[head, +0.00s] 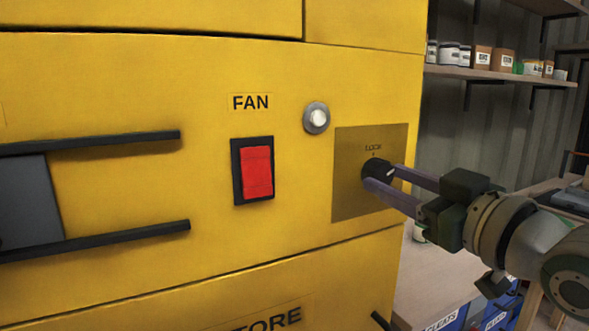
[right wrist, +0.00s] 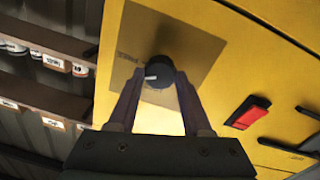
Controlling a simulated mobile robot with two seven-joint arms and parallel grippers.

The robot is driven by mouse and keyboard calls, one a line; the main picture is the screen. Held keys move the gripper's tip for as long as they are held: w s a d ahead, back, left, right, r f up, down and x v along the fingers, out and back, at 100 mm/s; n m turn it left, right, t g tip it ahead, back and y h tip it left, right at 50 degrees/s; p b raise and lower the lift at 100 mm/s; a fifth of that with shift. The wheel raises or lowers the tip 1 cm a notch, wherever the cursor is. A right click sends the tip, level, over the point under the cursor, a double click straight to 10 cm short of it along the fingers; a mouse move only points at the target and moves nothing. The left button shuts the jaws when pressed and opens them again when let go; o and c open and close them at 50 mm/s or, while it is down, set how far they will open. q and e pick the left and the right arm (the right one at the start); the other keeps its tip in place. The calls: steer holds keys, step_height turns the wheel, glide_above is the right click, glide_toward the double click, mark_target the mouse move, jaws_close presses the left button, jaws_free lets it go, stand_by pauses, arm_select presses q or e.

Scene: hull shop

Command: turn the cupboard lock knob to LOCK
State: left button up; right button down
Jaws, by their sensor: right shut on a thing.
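The lock knob (head: 375,169) is a small black round knob on a brownish square plate (head: 350,195) on the yellow cupboard front. Small lettering, seemingly LOCK, stands above it on the plate. My right gripper (head: 382,178) reaches in from the right and is shut on the knob, one finger on each side. My left gripper is out of view.
A red FAN switch (head: 256,171) and a round pale lamp or button (head: 316,117) sit left of the plate. Black bar handles (head: 120,233) stick out at the left. Shelves with jars and boxes (head: 483,57) and a bench (head: 435,275) stand at the right.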

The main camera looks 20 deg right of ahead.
steer(key=n+p, duration=0.1)
steer(key=n, duration=0.2)
steer(key=shift+r, duration=0.1)
steer(key=n, duration=0.3)
steer(key=shift+n+p, duration=0.3)
steer(key=shift+p, duration=0.05)
steer(key=n+y, duration=0.1)
steer(key=n, duration=0.5)
steer(key=shift+d+n, duration=0.1)
steer(key=shift+n, duration=0.2)
steer(key=shift+c, duration=1.7)
jaws_free()
